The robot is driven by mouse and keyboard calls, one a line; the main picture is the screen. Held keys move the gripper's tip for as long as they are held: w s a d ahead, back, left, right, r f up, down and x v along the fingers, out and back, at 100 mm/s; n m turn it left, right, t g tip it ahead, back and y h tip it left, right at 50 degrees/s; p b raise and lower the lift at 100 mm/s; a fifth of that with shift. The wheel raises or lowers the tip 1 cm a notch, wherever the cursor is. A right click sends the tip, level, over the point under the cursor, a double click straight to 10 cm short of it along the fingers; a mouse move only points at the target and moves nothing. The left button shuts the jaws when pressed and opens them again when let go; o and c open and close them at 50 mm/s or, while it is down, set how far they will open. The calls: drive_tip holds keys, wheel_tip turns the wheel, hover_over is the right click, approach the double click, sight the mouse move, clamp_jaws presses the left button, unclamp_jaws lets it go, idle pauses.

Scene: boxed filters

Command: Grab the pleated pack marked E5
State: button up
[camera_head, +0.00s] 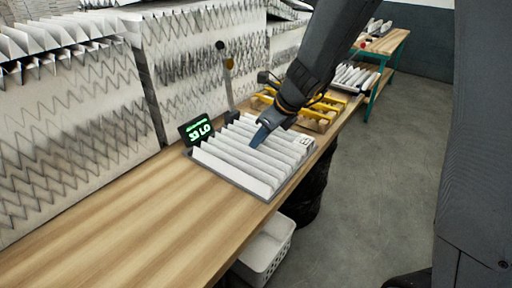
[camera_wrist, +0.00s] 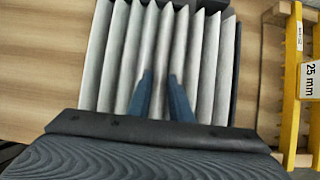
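A white pleated pack (camera_head: 236,158) sits on the wooden bench in a dark shallow tray (camera_head: 232,181). A small pale label (camera_head: 304,141) with dark marks is at its right end, too small to read. The pack's upright grey-white pleats (camera_wrist: 205,60) fill the middle of the wrist view. My gripper (camera_head: 262,135) points down over the middle of the pack. In the wrist view its two blue fingers (camera_wrist: 160,77) stand apart, with pleat surface showing between them. I cannot tell whether the tips touch the pleats.
A dark display (camera_head: 198,130) with green text "S3 LO" stands behind the pack. A yellow rack (camera_head: 330,106) is beyond it, with a "25 mm" label (camera_wrist: 311,79) in the wrist view. A white basket (camera_head: 266,252) is below the bench edge. The near bench is clear.

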drive_tip(key=shift+w+a+f, duration=0.2)
drive_tip(key=shift+f, duration=0.4)
clamp_jaws()
drive_tip(key=shift+r, duration=0.15)
wheel_tip(320, 180, up, 10)
drive_tip(key=p, duration=0.1)
drive_tip(key=shift+p, duration=0.3)
